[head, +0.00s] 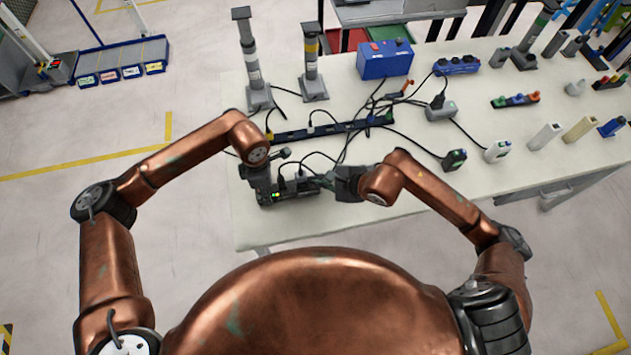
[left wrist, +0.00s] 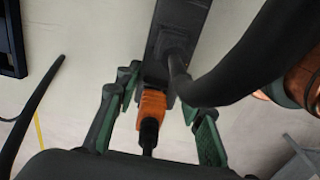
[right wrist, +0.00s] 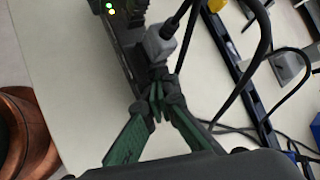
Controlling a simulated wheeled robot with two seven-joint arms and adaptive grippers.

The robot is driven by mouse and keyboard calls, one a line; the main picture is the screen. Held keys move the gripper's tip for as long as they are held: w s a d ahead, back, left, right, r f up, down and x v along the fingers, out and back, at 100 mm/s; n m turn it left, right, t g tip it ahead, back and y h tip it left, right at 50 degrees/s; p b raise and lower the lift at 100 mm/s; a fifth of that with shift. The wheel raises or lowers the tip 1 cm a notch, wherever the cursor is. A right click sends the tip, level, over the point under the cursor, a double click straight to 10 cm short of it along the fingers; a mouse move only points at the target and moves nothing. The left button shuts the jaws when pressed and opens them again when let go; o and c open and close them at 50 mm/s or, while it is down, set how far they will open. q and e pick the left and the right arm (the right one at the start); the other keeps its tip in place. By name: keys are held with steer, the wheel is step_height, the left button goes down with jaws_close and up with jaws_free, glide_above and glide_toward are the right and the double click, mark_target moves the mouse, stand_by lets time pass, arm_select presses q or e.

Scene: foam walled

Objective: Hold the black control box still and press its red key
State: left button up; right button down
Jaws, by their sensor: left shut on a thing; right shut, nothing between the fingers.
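The black control box (head: 298,188) lies near the table's front left edge, with small green lights on its left part. My left gripper (head: 266,192) is shut on the box's left end. In the left wrist view its green fingers (left wrist: 160,88) stand either side of the box (left wrist: 172,30), where an orange plug (left wrist: 152,105) sits. My right gripper (head: 326,180) is at the box's right end. In the right wrist view its fingertips (right wrist: 158,97) are together and empty, close to a grey plug (right wrist: 160,45) on the box (right wrist: 122,40). I cannot make out the red key.
A long black power strip (head: 335,130) lies behind the box, with black cables looping across the table (head: 420,185). A blue case (head: 385,60) and two grey posts (head: 311,65) stand farther back. Several small devices are on the right. The table's front edge is close.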

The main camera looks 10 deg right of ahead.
steer(key=shift+r, duration=0.7)
steer(key=shift+r, duration=0.15)
steer(key=shift+r, duration=2.4)
arm_select(q)
steer(key=o, duration=1.4)
steer(key=shift+r, duration=0.1)
